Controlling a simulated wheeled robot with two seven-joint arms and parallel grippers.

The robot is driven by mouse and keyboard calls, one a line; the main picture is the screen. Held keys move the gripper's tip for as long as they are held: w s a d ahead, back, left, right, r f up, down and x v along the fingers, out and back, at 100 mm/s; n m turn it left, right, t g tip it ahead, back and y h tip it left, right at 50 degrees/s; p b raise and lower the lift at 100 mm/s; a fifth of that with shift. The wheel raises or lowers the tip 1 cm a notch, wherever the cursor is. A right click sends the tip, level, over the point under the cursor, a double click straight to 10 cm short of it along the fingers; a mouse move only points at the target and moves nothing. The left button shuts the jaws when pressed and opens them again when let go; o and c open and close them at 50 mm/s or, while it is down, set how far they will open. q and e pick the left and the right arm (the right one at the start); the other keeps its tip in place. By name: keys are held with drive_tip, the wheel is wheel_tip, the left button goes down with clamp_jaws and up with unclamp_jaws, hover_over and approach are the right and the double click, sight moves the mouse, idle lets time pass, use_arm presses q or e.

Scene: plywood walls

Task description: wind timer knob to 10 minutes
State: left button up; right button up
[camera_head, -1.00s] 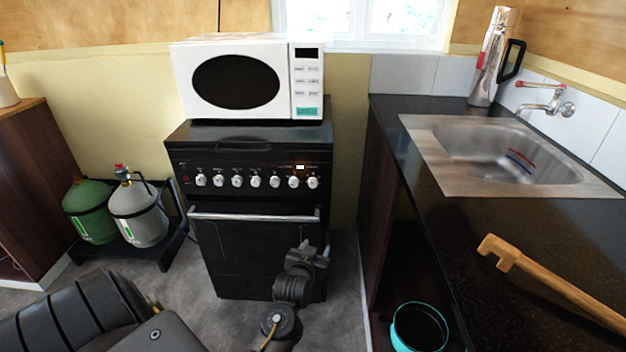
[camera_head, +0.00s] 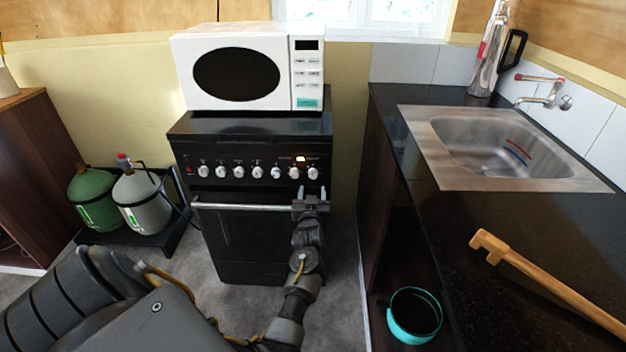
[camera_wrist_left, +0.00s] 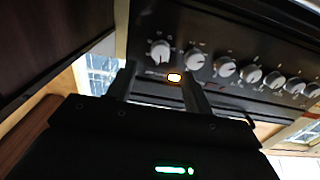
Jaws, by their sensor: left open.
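The black cooker (camera_head: 240,240) carries a row of several silver knobs along its front panel. Which knob is the timer cannot be read; the rightmost knob (camera_head: 313,173) is nearest my left gripper (camera_head: 312,193). That gripper is open and empty, just below this knob and in front of the oven handle's right end. In the left wrist view, which looks upside down, the gripper's fingers (camera_wrist_left: 157,82) point at the panel, with an end knob (camera_wrist_left: 160,50) beyond them and an orange lit display (camera_wrist_left: 174,77) between them. No contact shows. My right gripper is not in view.
A white microwave (camera_head: 245,72) stands on the cooker. The oven handle (camera_head: 240,206) sticks out below the knobs. The dark counter (camera_head: 460,235) with a sink (camera_head: 500,150) is at the right. Gas bottles (camera_head: 138,200) stand on the left.

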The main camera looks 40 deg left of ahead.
sight(313, 176)
use_arm(q)
drive_tip(key=x, duration=0.6)
drive_tip(key=shift+w+a, duration=0.5)
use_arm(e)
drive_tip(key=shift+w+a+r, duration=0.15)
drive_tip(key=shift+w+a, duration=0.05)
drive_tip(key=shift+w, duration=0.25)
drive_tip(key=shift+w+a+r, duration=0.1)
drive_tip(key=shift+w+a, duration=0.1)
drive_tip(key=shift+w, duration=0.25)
use_arm(q)
drive_tip(key=shift+c, duration=0.2)
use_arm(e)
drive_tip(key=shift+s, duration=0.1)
use_arm(q)
drive_tip(key=c, duration=0.9)
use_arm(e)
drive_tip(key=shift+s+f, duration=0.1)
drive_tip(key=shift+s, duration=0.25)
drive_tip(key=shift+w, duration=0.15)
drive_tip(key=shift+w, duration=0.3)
